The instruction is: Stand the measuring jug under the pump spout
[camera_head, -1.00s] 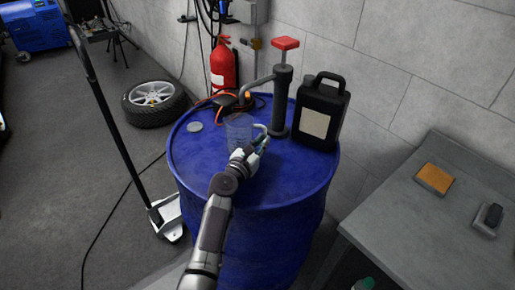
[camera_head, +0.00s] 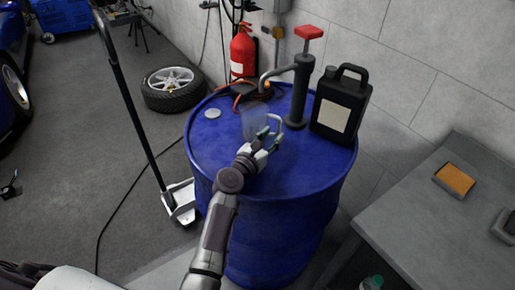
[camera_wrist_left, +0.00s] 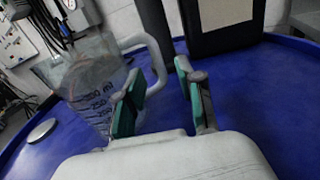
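The clear measuring jug (camera_head: 254,122) stands upright on the blue drum, its printed scale showing in the left wrist view (camera_wrist_left: 92,92). Its pale handle (camera_wrist_left: 158,62) points toward my left gripper. My left gripper (camera_head: 270,137) is close to the handle side; in the left wrist view its green-padded fingers (camera_wrist_left: 162,98) are apart, with the handle just beyond and partly between them. I cannot tell whether they touch it. The dark pump (camera_head: 299,92) with a red top has its spout (camera_head: 264,82) bending down behind and above the jug. My right gripper is not in view.
A black canister (camera_head: 340,105) stands right of the pump. A grey disc (camera_head: 212,113) lies at the drum's left. A fire extinguisher (camera_head: 243,52) hangs behind. The drum top (camera_head: 290,172) is bare at the front. A grey table (camera_head: 415,215) stands at the right.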

